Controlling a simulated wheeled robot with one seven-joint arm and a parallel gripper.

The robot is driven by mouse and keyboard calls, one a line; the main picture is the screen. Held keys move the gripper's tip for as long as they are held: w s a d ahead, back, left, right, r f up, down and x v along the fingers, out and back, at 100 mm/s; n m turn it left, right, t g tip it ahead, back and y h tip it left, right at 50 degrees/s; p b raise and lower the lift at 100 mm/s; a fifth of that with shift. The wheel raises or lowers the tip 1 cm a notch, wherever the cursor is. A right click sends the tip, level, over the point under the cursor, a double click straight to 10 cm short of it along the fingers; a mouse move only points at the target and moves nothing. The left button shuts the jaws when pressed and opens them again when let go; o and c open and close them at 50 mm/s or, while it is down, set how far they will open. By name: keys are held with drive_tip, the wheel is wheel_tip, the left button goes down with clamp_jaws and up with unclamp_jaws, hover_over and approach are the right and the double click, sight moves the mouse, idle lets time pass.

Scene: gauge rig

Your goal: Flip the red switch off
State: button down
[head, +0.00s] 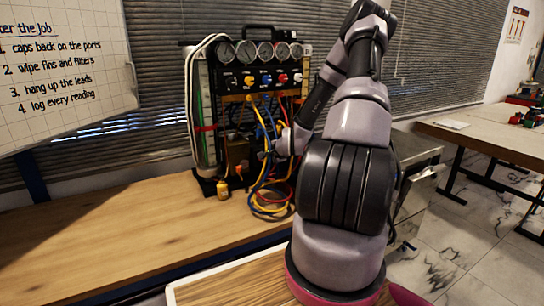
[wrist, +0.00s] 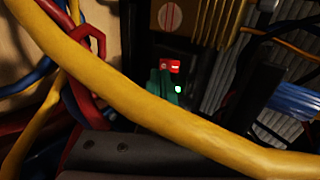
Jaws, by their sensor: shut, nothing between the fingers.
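The red switch (wrist: 170,66) is small, with white marks on its face. It sits in a dark recess of the rig in the wrist view, above a green part and a small lit green light (wrist: 178,89). A thick yellow hose crosses in front, just below it. I cannot tell which way the switch is set. My gripper (head: 267,152) reaches in among the hoses at the front of the gauge rig (head: 262,80). It is shut with nothing held. Its tips are small and partly hidden in the head view. I cannot see contact with the switch.
The yellow hose (wrist: 130,85) runs diagonally across the wrist view. Red and blue hoses (wrist: 70,100) crowd its left, and blue leads (wrist: 295,103) lie at right. The wooden bench (head: 110,225) is clear at left.

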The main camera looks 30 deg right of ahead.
sight(261, 162)
drive_tip(key=shift+x, duration=2.1)
